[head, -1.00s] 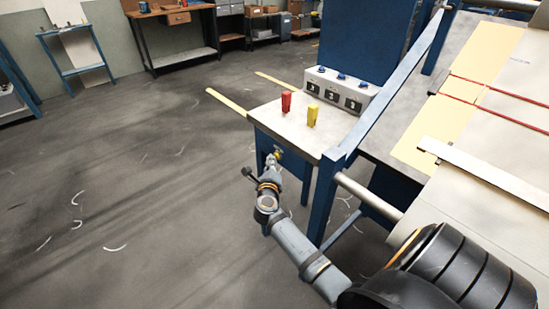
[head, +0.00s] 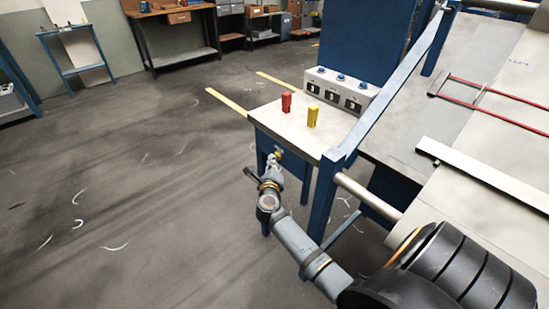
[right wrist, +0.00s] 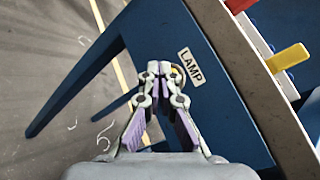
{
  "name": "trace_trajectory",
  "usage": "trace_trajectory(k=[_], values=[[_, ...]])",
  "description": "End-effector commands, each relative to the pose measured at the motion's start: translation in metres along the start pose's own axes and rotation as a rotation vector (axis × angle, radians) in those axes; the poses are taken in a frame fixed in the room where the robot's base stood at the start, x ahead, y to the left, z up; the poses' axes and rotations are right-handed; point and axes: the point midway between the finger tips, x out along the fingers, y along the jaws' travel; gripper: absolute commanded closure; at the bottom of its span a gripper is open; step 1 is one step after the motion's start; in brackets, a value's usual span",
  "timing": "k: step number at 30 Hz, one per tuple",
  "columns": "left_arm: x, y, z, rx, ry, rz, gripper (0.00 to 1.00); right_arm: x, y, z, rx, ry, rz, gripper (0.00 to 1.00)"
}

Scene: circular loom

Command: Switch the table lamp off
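A LAMP label (right wrist: 191,67) is on the blue side of the small table, beside my right gripper in the right wrist view. A small brass-yellow switch part (right wrist: 179,73) shows just behind the fingers; most of it is hidden. My right gripper (right wrist: 159,68) has its fingertips drawn together at this switch; nothing is clearly held between them. In the head view the right gripper (head: 273,160) is at the front edge of the table, against the yellow part (head: 279,154). The lamp itself is not seen; the loom surface (head: 455,115) is plain grey, without warm light. My left gripper is out of view.
On the small table (head: 285,124) stand a red piece (head: 286,102), a yellow piece (head: 313,117) and a white control box (head: 338,90) with blue knobs. The blue loom frame (head: 322,200) rises close to my right arm. The floor at left is open.

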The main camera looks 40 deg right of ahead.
Motion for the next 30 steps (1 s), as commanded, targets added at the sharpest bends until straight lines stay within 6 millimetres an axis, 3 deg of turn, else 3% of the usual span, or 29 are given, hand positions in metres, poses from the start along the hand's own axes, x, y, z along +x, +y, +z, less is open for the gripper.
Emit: trace_trajectory(k=[10,24,30], values=[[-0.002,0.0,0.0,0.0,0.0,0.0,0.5,-0.004,0.004,0.001,0.001,0.003,0.001,1.0],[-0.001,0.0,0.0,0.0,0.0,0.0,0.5,-0.04,0.03,0.028,0.002,0.002,0.002,1.0],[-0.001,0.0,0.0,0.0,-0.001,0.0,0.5,-0.044,0.033,0.032,0.0,0.001,0.001,1.0]])
